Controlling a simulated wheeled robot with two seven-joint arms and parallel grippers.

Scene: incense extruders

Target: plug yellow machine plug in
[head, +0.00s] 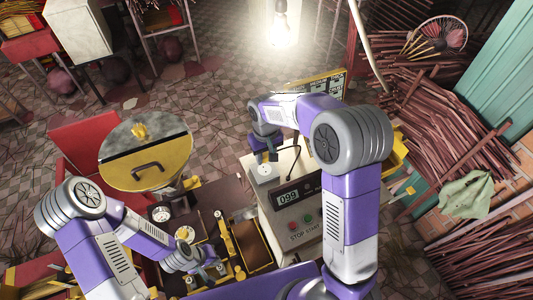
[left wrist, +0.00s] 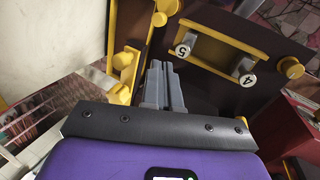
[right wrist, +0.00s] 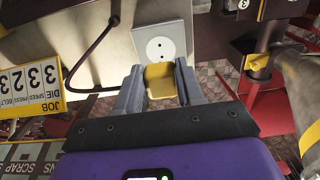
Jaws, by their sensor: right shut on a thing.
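In the right wrist view my right gripper (right wrist: 160,88) is shut on the yellow plug (right wrist: 160,80). Just beyond the plug is a white outlet plate with a round two-hole socket (right wrist: 160,48). Both holes show uncovered, and I cannot tell whether the plug touches the plate's edge. In the head view the right gripper (head: 266,152) hangs over the socket (head: 264,172) on top of the pale control box (head: 300,205). The plug is hidden there. My left gripper (left wrist: 163,88) is shut and empty, low beside the dark machine with yellow fittings.
A black cable (right wrist: 95,50) curves left of the socket in the right wrist view. The control box has a display (head: 290,196) and stop and start buttons. A yellow hopper (head: 147,165) stands left.

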